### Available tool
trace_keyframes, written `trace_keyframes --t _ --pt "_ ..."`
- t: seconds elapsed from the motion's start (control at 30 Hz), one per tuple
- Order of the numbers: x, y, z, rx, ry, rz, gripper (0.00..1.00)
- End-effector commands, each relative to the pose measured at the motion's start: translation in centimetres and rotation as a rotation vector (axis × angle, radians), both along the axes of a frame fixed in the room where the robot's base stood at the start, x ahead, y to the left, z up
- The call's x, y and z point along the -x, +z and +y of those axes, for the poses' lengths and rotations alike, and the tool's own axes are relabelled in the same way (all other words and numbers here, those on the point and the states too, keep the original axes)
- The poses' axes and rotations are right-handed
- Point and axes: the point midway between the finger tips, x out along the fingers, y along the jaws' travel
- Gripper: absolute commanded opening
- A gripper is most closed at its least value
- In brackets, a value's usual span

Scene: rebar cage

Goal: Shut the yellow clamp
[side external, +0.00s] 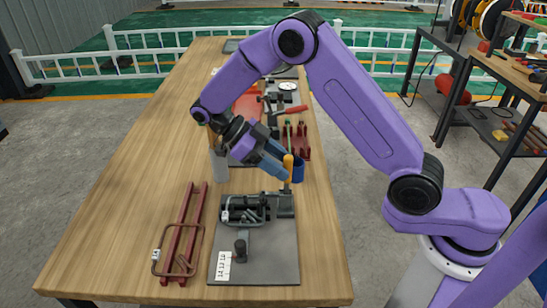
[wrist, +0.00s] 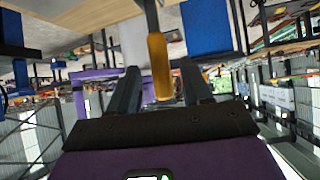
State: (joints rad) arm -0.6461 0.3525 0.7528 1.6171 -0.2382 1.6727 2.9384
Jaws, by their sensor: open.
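The yellow clamp handle (side external: 288,167) stands upright above the dark clamp body (side external: 286,203), at the back right of a dark plate (side external: 275,262). My gripper (side external: 276,165) points down and to the right at the handle, close to its left side. In the wrist view the yellow handle (wrist: 158,65) hangs between the two fingers of my gripper (wrist: 160,78). The fingers are apart, with a visible gap on both sides of the handle. The clamp body cannot be made out clearly in the wrist view.
Red rails (side external: 183,235) lie left of the plate. The wooden table (side external: 130,190) is clear at left.

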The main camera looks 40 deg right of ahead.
Motion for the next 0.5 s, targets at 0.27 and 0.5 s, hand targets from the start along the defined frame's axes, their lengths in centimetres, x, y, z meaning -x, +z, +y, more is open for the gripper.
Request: trace_keyframes --t 0.27,0.5 --pt "-1.9 1.6 1.3 -0.001 0.0 -0.004 0.48" --pt "-3.8 3.3 2.6 -0.001 0.001 -0.003 0.48"
